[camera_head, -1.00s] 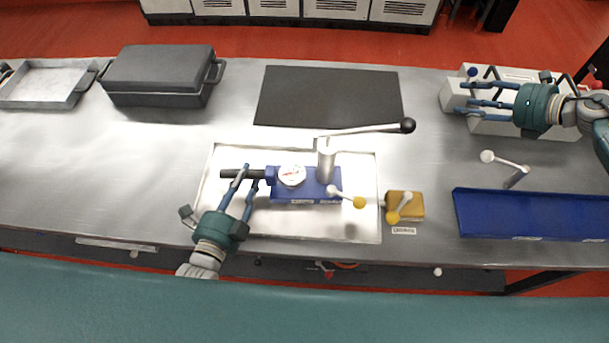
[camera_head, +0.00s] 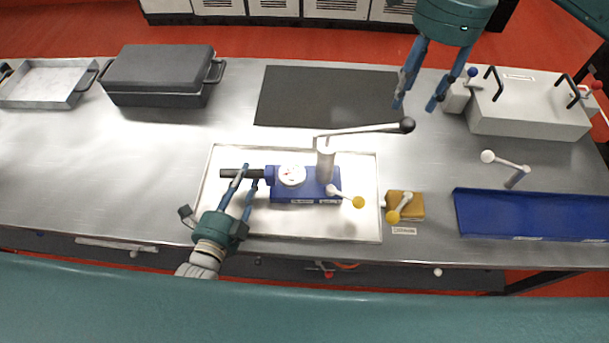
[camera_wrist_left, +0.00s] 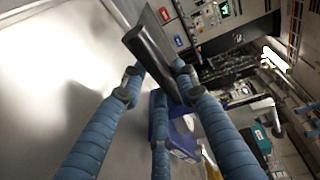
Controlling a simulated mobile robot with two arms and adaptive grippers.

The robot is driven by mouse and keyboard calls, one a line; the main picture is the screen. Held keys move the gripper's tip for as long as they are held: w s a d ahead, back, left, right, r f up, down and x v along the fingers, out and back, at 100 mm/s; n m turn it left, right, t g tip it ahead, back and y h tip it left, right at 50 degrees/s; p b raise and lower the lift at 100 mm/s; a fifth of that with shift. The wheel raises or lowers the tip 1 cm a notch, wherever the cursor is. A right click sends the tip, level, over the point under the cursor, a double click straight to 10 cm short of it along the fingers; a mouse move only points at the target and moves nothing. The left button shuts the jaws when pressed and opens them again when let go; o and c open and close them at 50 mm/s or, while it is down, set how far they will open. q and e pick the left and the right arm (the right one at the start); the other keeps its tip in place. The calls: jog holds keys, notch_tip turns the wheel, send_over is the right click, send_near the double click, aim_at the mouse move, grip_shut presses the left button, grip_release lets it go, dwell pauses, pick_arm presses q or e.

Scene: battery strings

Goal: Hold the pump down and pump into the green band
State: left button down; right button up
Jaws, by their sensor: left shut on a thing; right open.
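The blue pump (camera_head: 306,186) sits in a shallow metal tray (camera_head: 215,205). It has a round white gauge (camera_head: 292,175), a lever with a black ball end (camera_head: 407,125) pointing right, a yellow-knobbed valve lever (camera_head: 358,202) and a black bar (camera_head: 240,173) on its left. My left gripper (camera_head: 246,182) is shut on the black bar, which also shows between the fingers in the left wrist view (camera_wrist_left: 152,45). My right gripper (camera_head: 416,106) is open and empty, above and behind the ball end, apart from it. The gauge's green band is too small to make out.
A yellow block with a lever (camera_head: 413,207) stands right of the tray. A blue bin (camera_head: 540,236), a white-knobbed lever (camera_head: 507,163) and a pale box with black handles (camera_head: 530,108) are further right. A black mat (camera_head: 300,95) lies behind the pump. A dark case (camera_head: 160,80) stands back left.

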aim_at(410, 119)
jog(key=shift+s+d+r+h, duration=0.1)
jog(key=shift+d+r+h, duration=0.2)
jog(key=shift+d, duration=0.1)
jog(key=shift+d+f, duration=0.15)
jog(key=shift+f, duration=4.3)
grip_shut()
